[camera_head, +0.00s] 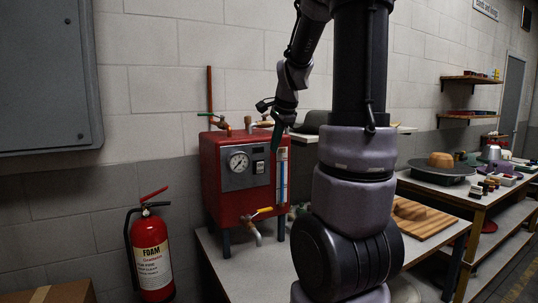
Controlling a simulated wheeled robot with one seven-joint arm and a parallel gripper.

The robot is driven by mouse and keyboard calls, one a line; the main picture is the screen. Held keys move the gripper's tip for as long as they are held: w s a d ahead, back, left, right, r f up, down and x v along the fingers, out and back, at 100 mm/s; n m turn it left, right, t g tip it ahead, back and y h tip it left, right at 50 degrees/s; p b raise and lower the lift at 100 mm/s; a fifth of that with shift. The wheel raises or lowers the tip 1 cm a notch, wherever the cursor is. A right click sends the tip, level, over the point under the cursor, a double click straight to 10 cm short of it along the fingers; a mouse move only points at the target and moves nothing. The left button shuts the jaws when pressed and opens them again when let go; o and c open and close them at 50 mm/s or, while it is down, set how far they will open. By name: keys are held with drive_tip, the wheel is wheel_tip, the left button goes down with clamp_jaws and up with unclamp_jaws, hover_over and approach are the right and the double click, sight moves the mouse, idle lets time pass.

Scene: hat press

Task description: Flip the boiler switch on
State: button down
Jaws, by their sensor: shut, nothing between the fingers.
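The boiler (213,170) is a red box on legs on the table, left of my arm. Its grey front plate carries a round gauge (238,162) and a small switch panel (259,167) to the right of the gauge. Whether the switch is on or off is too small to tell. My gripper (276,145) points down just right of the switch panel, near the boiler's upper right front. It is shut and empty. I cannot tell whether it touches the boiler.
A sight tube (282,175) runs up the boiler's right front. A red fire extinguisher (152,250) stands at left. A wooden board (425,228) lies on the table right of my arm. A grey cabinet (45,75) hangs at upper left.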

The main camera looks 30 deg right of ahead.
sight(260, 162)
drive_tip(key=w+f, duration=0.7)
drive_tip(key=w, duration=0.1)
drive_tip(key=shift+a+f, duration=0.15)
drive_tip(key=shift+f, duration=0.2)
drive_tip(key=shift+w+a+r+g, duration=0.1)
drive_tip(key=shift+w+r+g, duration=0.1)
drive_tip(key=shift+w+g, duration=0.3)
drive_tip(key=shift+r, duration=0.2)
drive_tip(key=shift+w+r, duration=0.1)
drive_tip(key=shift+r, duration=0.6)
